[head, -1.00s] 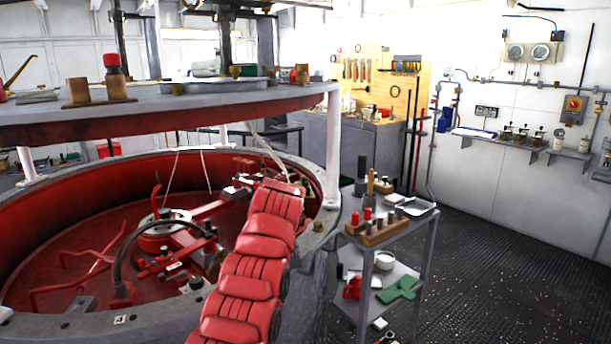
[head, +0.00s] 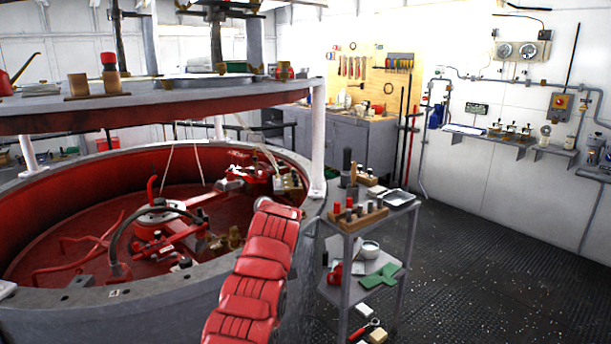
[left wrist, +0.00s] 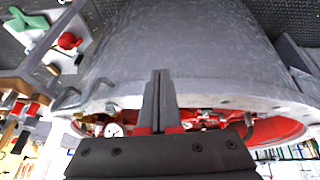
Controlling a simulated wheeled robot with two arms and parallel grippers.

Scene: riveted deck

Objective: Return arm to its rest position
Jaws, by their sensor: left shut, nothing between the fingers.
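My left gripper (left wrist: 160,76) shows in the left wrist view, its two dark fingers pressed together with nothing between them. It is in front of the grey outer wall and rim of the round tub (left wrist: 200,45). In the head view, a red padded arm of mine rises from the bottom middle and ends by the near rim of the tub (head: 180,306). The gripper's fingers cannot be made out in the head view. My right gripper is in neither view.
A shelf cart (head: 353,250) with a wooden block of pegs (head: 357,219), a tray and a green cross-shaped piece (head: 380,277) stands right of the arm. A white post (head: 318,140) holds up the round upper deck (head: 200,105). The floor at right is clear.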

